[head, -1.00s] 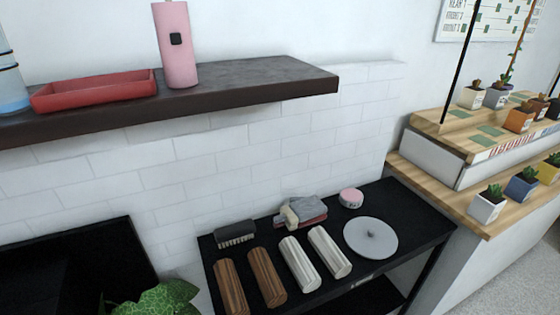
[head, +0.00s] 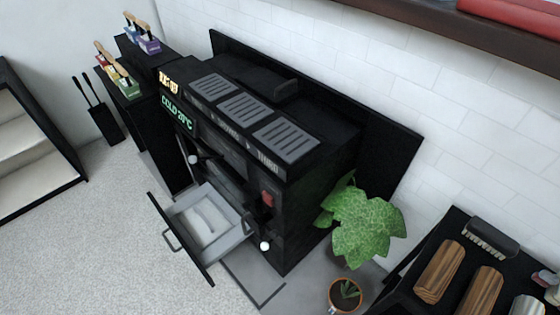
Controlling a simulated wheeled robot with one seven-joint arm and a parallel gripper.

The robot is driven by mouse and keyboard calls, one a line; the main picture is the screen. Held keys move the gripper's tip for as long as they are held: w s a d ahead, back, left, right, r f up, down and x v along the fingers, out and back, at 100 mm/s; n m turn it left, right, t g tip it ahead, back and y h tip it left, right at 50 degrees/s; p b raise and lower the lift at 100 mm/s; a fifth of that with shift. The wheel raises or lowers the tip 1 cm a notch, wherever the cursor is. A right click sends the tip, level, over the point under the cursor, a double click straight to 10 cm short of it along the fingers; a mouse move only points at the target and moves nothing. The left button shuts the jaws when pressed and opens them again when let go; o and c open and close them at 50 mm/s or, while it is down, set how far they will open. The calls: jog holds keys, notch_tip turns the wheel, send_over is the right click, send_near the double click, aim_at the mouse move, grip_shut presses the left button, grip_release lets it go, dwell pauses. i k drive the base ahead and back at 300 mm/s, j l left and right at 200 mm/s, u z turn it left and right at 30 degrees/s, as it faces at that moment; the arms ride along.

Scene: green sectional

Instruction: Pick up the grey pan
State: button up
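I cannot make out a grey pan in the head view. An open drawer (head: 242,238) with a black front juts from a black machine (head: 230,112) near the middle. Pale elongated shapes (head: 206,220) lie in the drawer, too small to identify. My gripper is not in view.
A leafy plant (head: 365,222) and a small potted plant (head: 345,294) stand right of the machine. A shelf (head: 460,28) crosses upper right. The pale floor (head: 80,250) at left is clear.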

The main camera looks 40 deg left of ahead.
aim_at(203, 219)
jog(key=u, duration=1.85)
jog(key=i+j, duration=0.25)
jog(key=i, duration=0.25)
jog(key=i+j+u, duration=0.15)
jog(key=i, duration=0.35)
jog(key=i+j, duration=0.3)
jog(key=i, duration=0.2)
jog(key=i+j+u, duration=0.15)
jog(key=i, duration=0.35)
jog(key=k+j, duration=0.05)
